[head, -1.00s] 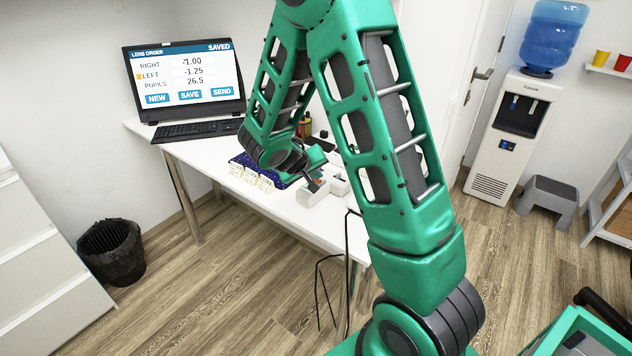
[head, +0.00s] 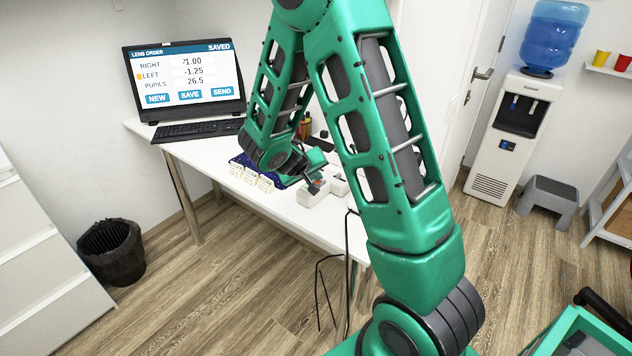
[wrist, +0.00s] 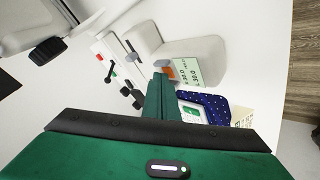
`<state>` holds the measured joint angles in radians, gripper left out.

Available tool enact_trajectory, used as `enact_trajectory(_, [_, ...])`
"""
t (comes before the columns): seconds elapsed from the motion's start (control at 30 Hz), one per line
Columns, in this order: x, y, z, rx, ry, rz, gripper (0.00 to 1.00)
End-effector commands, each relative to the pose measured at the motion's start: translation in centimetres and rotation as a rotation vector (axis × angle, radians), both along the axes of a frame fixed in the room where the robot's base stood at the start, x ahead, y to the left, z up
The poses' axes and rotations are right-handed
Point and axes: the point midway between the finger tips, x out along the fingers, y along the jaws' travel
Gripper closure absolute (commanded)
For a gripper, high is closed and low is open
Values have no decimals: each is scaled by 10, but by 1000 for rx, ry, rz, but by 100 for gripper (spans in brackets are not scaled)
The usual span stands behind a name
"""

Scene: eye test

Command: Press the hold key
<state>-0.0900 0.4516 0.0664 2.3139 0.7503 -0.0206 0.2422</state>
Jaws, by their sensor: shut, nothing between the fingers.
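A pale grey device (wrist: 205,48) fills the upper middle of the wrist view. It has a pale green display (wrist: 187,72) with small figures, and an orange key (wrist: 168,71) beside the display. No label on the key is readable, so I cannot tell that it is the hold key. In the head view the device (head: 312,199) sits near the table's front edge. My gripper (wrist: 160,78) is shut and empty, its green fingertips at the orange key and partly covering it. Whether they touch it I cannot tell. In the head view my gripper (head: 315,181) is just above the device.
A monitor (head: 184,80) reading SAVED and a keyboard (head: 197,131) stand at the back left.

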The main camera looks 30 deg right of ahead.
Motion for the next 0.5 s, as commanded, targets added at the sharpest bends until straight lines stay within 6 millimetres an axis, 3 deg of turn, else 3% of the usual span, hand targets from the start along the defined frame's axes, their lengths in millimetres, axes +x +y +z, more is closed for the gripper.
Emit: enact_trajectory(0.5, [0, 0, 18, 0, 0, 0, 100])
